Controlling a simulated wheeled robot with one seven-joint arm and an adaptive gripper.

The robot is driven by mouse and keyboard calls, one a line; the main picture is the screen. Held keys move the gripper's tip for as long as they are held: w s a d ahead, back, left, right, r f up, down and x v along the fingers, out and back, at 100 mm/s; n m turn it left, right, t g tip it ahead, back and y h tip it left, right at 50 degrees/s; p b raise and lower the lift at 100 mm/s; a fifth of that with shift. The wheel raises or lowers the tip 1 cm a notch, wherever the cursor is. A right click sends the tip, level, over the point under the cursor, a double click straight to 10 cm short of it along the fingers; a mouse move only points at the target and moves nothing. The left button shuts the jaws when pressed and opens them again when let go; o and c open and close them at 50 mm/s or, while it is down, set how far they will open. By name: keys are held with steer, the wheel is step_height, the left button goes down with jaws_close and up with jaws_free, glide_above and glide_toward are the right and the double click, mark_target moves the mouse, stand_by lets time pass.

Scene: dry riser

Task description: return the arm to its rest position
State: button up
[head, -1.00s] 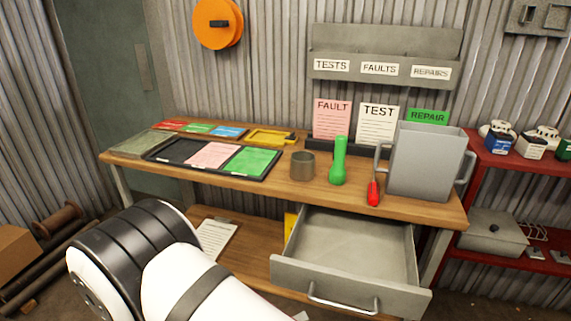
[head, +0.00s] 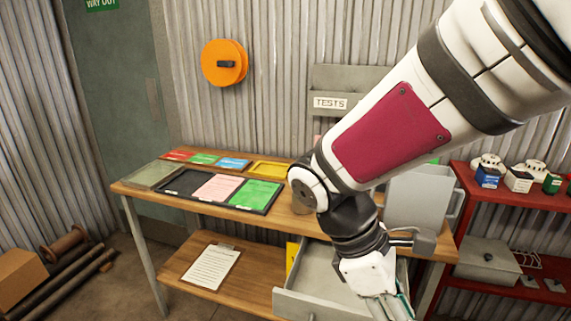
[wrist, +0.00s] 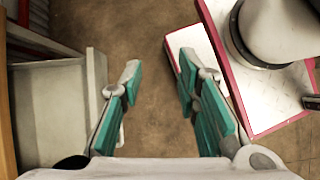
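My arm reaches across the right half of the head view, in front of the workbench (head: 140,186). My gripper (head: 392,314) hangs at the bottom edge of that view, pointing down, with its fingertips cut off. In the wrist view my gripper (wrist: 155,75) shows two teal-padded fingers spread wide, with only bare floor between them. It is open and empty. The open, empty drawer (wrist: 50,110) lies to its left in the wrist view; it also shows below the bench top in the head view (head: 300,303), partly behind my arm.
A red shelf (head: 500,187) with several small items stands at the right. A grey bin (head: 405,190) sits on the bench behind my arm. A black tray (head: 180,183) with cards lies on the bench. Pipes and a cardboard box (head: 20,278) lie on the floor at left.

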steer(key=s+d+r+m+t+y+p, duration=0.3)
steer(key=s+r+m+t+y, duration=0.3)
steer(key=r+m, duration=0.6)
steer(key=shift+s+m+t+p, duration=0.4)
steer(key=shift+s+m+p, duration=0.2)
steer(key=shift+s+m, duration=0.35)
